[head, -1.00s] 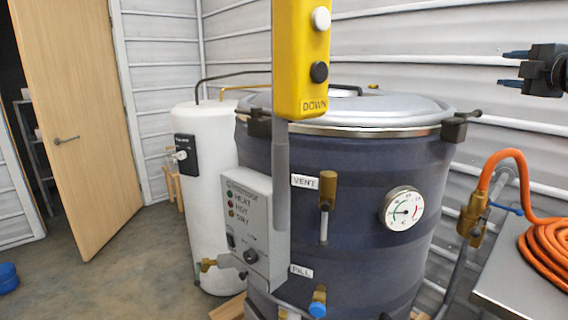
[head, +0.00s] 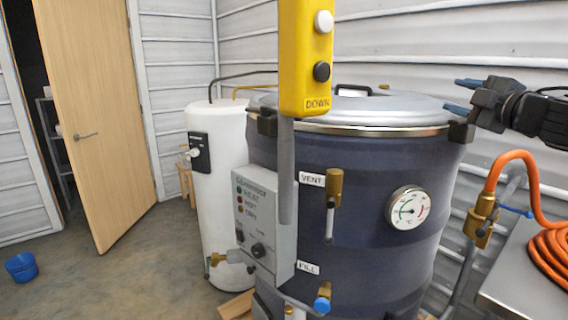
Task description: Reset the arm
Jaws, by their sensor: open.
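My gripper (head: 462,96) is at the upper right of the head view, pointing left. Its two blue-tipped fingers are apart and nothing is between them. In the picture its fingertips overlap the right rim of the large dark blue vessel (head: 370,180); whether they touch it I cannot tell. Part of my dark arm runs off the right edge.
A yellow pendant (head: 306,60) with a white and a black button hangs in front of the vessel. A grey control box (head: 262,225) and a dial gauge (head: 407,208) face me. An orange hose (head: 545,255) lies on a metal table (head: 515,280) at right. An open door (head: 95,120) stands left.

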